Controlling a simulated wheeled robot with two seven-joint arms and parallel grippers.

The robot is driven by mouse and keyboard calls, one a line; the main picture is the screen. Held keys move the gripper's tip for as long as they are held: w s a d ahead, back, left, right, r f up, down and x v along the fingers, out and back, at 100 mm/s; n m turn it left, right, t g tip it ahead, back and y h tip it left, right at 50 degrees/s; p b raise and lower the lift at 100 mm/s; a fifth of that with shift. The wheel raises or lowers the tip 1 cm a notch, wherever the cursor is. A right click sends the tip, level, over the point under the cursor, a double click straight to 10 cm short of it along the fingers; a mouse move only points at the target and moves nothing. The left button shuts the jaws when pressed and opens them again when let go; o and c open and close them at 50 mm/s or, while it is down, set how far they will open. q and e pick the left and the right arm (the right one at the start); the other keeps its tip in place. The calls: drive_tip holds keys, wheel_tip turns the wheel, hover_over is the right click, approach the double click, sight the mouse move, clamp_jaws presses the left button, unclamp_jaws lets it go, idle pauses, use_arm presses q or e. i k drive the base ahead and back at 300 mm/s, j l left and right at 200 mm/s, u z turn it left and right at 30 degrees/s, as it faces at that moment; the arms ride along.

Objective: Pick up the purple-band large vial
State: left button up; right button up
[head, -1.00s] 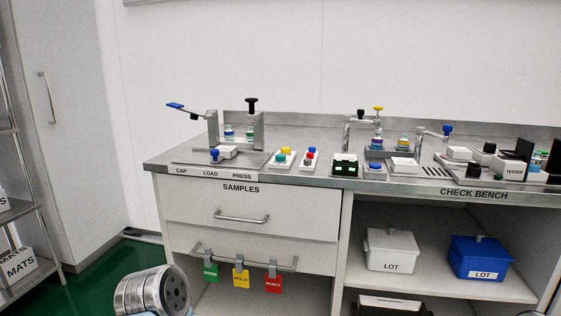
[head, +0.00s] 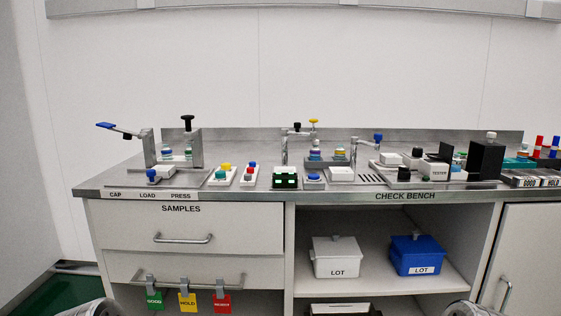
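Several small banded vials stand on the bench in the head view. Two, with bluish and greenish bands (head: 167,153) (head: 188,153), are at the press fixture on the left. A blue- or purple-looking banded vial (head: 314,153) stands at the middle fixture, with a yellowish one (head: 340,156) to its right. They are too small to tell which is the large vial with the purple band.
The steel bench (head: 130,177) carries button boxes (head: 222,176), a green-lit display (head: 285,178), a tester (head: 437,171) and a black box (head: 486,158). Below are drawers (head: 190,228), coloured tags (head: 188,301), a white LOT box (head: 336,258) and a blue LOT box (head: 416,255).

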sight(314, 153)
drive_tip(key=i+j, duration=0.2)
drive_tip(key=j, duration=0.15)
drive_tip(key=i+j+z, duration=0.15)
drive_tip(key=j, duration=0.25)
drive_tip(key=i+j, duration=0.2)
drive_tip(key=j, duration=0.2)
drive_tip(key=z, duration=0.05)
